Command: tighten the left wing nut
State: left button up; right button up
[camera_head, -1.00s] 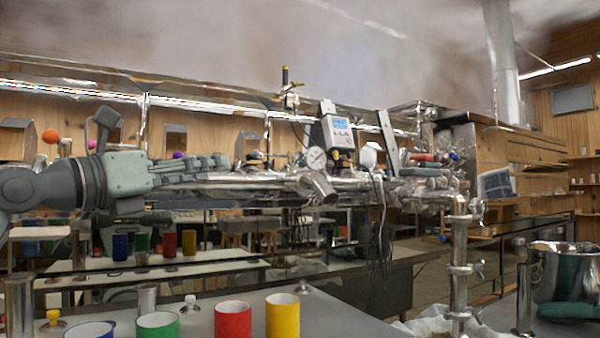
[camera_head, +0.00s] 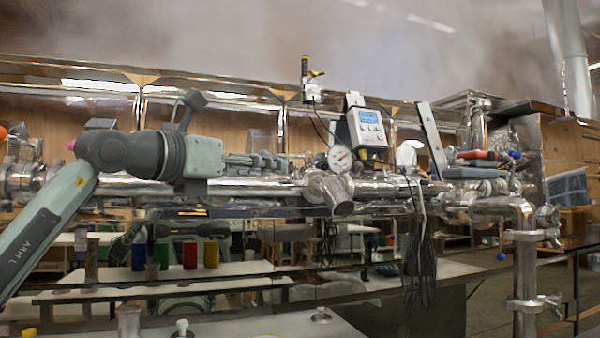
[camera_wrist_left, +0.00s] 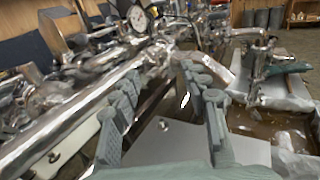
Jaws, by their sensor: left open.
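My left gripper (camera_head: 285,163) points right along the shiny horizontal steel pipe (camera_head: 240,188), short of the dial gauge (camera_head: 340,158). In the left wrist view its two grey fingers (camera_wrist_left: 160,78) are spread, with nothing seen gripped between them. Two clamps with wing-shaped nuts sit on the vertical pipe at right: an upper wing nut (camera_head: 552,237) and a lower wing nut (camera_head: 553,303). More shiny clamp-like fittings (camera_head: 22,175) show at the far left; a wing nut there cannot be made out. Which one is the left wing nut is unclear. My right gripper is not in view.
A white control box (camera_head: 366,128) stands behind the gauge, with dark cables (camera_head: 420,260) hanging in front of the pipe. A short angled pipe stub (camera_head: 330,193) projects below the gauge. Red-handled pliers (camera_head: 478,155) lie at the pipe's right end.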

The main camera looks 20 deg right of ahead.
aim_at(295, 170)
pick_arm(q)
jog(key=p+x, duration=0.1)
jog(key=x, duration=0.6)
jog(key=shift+w+d+p, duration=0.15)
jog(key=shift+d+p, duration=0.15)
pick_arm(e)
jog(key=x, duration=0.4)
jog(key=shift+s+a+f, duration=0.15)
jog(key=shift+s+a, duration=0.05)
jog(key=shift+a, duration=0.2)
pick_arm(q)
jog(key=shift+c, duration=0.2)
